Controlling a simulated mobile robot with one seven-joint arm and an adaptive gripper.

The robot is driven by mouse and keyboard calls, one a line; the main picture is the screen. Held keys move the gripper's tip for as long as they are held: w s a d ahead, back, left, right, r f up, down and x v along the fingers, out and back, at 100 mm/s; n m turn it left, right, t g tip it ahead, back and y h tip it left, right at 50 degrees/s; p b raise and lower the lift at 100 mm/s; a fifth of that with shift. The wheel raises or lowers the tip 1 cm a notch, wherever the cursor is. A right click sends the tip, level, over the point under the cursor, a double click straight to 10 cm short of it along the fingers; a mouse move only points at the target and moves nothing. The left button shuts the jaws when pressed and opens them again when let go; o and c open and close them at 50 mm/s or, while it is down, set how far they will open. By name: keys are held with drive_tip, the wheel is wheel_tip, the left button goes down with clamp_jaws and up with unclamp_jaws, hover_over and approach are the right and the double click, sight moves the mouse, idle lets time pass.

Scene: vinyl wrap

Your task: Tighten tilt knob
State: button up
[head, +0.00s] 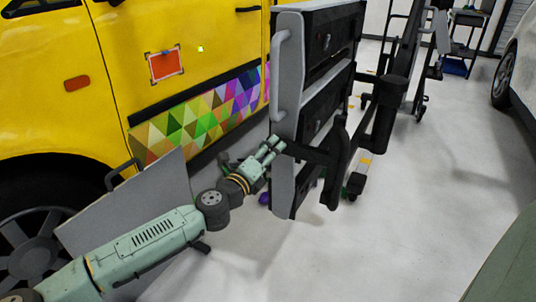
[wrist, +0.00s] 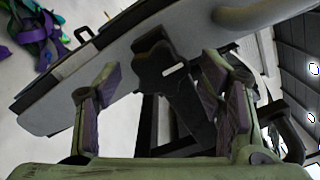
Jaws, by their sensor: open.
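My gripper (head: 275,147) is open at the near edge of a tall grey-and-black panel unit (head: 284,125) in the head view. In the wrist view my gripper (wrist: 161,75) has its two fingers wide apart, with nothing clamped between them. A black knob-like part with a small light slot (wrist: 157,58), which looks like the tilt knob, shows between the fingers, ahead of them and against the grey panel. I cannot tell whether a finger touches it. In the head view the knob cannot be made out clearly; a black bracket (head: 310,153) is beside my fingertips.
A yellow van (head: 120,100) with a colourful triangle pattern stands behind and left. A grey board with a black handle (head: 150,205) leans near its wheel. A curved grey handle (head: 279,75) juts from the panel unit. Floor at right (head: 430,190) is clear.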

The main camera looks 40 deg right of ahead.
drive_tip(key=v, duration=1.2)
drive_tip(key=shift+r, duration=0.1)
